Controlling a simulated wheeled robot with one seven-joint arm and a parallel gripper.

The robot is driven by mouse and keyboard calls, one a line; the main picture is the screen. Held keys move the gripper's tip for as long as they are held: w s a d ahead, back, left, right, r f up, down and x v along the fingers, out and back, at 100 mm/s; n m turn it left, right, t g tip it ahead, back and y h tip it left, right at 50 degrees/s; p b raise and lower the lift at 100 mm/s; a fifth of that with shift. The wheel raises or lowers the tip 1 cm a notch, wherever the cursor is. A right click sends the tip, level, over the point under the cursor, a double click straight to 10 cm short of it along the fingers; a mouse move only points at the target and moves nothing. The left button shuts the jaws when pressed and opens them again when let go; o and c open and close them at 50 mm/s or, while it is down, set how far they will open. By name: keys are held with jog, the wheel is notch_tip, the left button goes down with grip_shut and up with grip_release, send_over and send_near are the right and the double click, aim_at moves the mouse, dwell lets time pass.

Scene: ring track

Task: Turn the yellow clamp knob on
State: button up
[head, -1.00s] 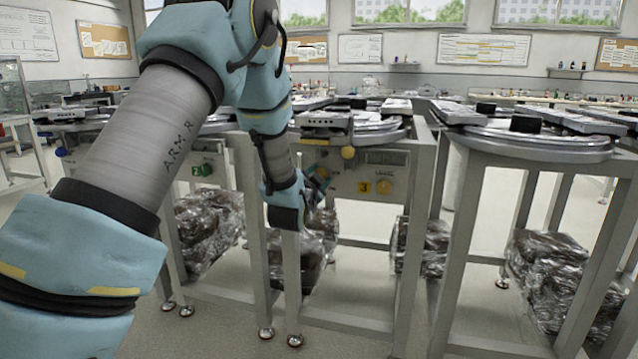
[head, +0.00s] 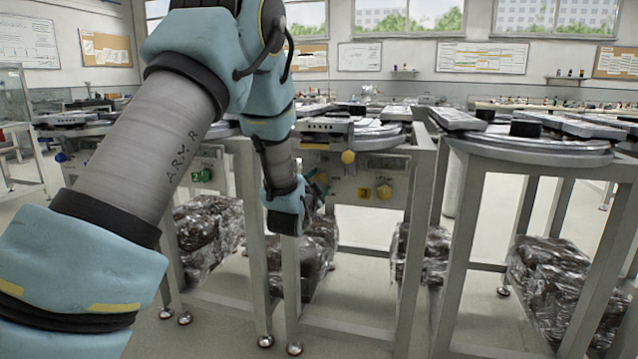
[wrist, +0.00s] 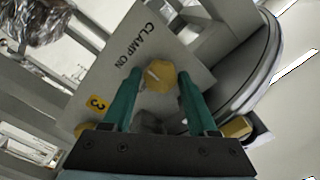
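The yellow clamp knob (wrist: 160,75) shows in the wrist view, on a light panel (wrist: 138,40) with the words CLAMP ON above it in the picture's slant. A pale mark runs across the knob's face. My gripper (wrist: 160,78) has its two teal fingers apart, one on each side of the knob. A narrow gap shows by the left finger; contact at the right finger is unclear. In the head view my gripper (head: 318,190) is at the left part of the panel (head: 360,186) of station 3, and the knob is hidden there.
Another yellow knob (head: 384,192) sits beside the yellow 3 tag (head: 364,193). A green knob (head: 202,174) is on the station to the left. Table legs (head: 290,280) stand close below my gripper.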

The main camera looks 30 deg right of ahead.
jog(key=shift+o, duration=1.3)
jog(key=v, duration=1)
jog(key=shift+s+a, duration=0.25)
jog(key=shift+s, duration=0.1)
jog(key=w+a+f+n+g+y, duration=0.2)
jog(key=a+f+n+y, duration=0.15)
jog(key=a, duration=0.55)
jog(key=w+a+f+n+g+y, duration=0.1)
jog(key=w+a+f+n+y, duration=0.25)
jog(key=a, duration=0.55)
jog(key=s+a+f+n+g+y, duration=0.2)
jog(key=s+a+n+g+y, duration=0.3)
jog(key=s+a+n+g, duration=0.95)
jog(key=s+a+r+m+t+p, duration=0.1)
jog(key=a+r+m+t+p, duration=0.1)
jog(key=r+p, duration=1)
jog(key=s+a+r+m+t+p, duration=0.1)
jog(key=r+t+p, duration=0.3)
jog(key=r+p, duration=0.9)
jog(key=shift+s+a+r+m, duration=0.2)
jog(key=shift+a+m, duration=0.15)
jog(key=shift+a, duration=0.55)
